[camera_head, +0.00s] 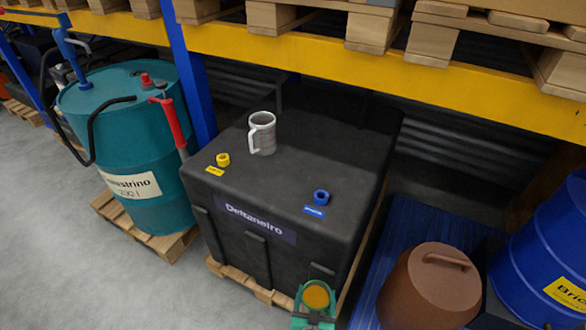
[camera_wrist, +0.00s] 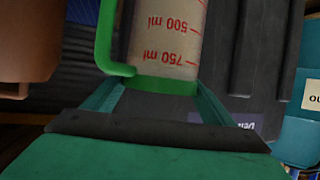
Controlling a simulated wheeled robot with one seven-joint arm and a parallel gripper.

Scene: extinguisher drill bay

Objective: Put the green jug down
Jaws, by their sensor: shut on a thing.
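The green jug (camera_head: 317,296) shows at the bottom edge of the head view, with its green rim around an orange-brown round area. In the wrist view the jug (camera_wrist: 167,45) has a pale see-through body with red 500 ml and 750 ml marks and a green handle on the left. My gripper (camera_wrist: 157,100) is shut on the jug, one finger at each side of its rim end. In the head view my gripper (camera_head: 313,319) is partly cut off, in front of the black tank (camera_head: 335,240). The jug's underside is hidden.
A white jug with red marks (camera_head: 262,133), a yellow cap (camera_head: 223,159) and a blue cap (camera_head: 321,197) are on the tank top. A teal drum (camera_head: 150,190) stands left; a brown lidded container (camera_head: 430,290) and blue drum (camera_head: 545,250) stand right. A yellow beam (camera_head: 330,55) crosses above.

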